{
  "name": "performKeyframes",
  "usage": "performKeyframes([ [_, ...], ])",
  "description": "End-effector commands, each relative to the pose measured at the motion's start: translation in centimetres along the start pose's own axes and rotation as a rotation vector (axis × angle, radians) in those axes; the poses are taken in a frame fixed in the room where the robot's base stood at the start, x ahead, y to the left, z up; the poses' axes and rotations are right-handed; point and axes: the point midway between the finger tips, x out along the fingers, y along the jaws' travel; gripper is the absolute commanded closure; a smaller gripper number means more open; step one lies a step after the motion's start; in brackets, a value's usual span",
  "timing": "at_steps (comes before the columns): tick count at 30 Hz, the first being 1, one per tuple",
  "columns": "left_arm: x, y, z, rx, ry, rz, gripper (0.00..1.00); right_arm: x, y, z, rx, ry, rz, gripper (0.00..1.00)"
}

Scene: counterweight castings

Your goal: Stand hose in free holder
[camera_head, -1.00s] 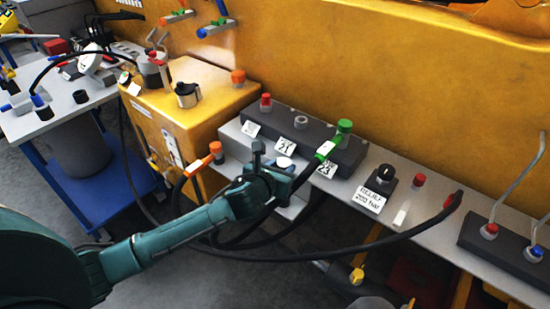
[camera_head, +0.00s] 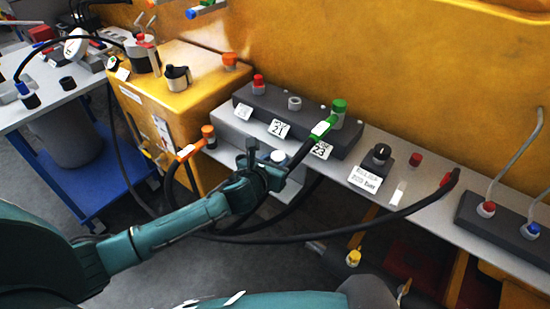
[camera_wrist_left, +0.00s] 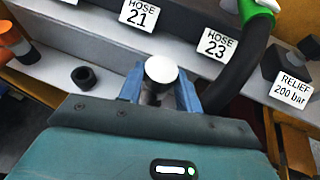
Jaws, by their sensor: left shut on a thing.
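My left gripper (camera_head: 268,172) is shut on a white-topped piece (camera_head: 278,157), probably a hose end, in front of the hose rack (camera_head: 302,122). In the left wrist view the round white top (camera_wrist_left: 160,68) sits between the blue fingers; its lower part is hidden. A green fitting (camera_head: 322,129) with a black hose (camera_wrist_left: 240,68) is at the right. My right gripper is out of view.
A relief block (camera_head: 378,157) and a second rack (camera_head: 500,222) stand to the right. An orange hose end (camera_head: 187,150) is at the left. A long black hose (camera_head: 380,221) loops in front of the bench.

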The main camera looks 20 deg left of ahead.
Motion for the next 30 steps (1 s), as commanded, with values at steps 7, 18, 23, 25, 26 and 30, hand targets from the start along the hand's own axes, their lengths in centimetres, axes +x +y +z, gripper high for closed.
performKeyframes([
  [7,0.5,-0.02,-1.05,0.0,-0.003,0.0,1.0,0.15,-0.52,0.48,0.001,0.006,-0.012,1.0],
  [18,0.52,-0.03,-1.1,0.0,-0.003,-0.001,1.0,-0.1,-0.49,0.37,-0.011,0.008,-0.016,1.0],
  [23,0.52,-0.03,-1.1,0.0,-0.003,-0.001,1.0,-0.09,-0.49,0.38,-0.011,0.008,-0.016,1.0],
  [25,0.51,-0.03,-1.09,0.0,-0.003,-0.001,1.0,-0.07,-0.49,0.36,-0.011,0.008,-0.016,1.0],
  [26,0.51,-0.03,-1.07,0.0,-0.003,-0.001,1.0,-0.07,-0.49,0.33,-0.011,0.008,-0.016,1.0],
  [30,0.48,-0.04,-1.0,0.0,-0.003,-0.001,1.0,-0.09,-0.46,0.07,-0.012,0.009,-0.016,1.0],
])
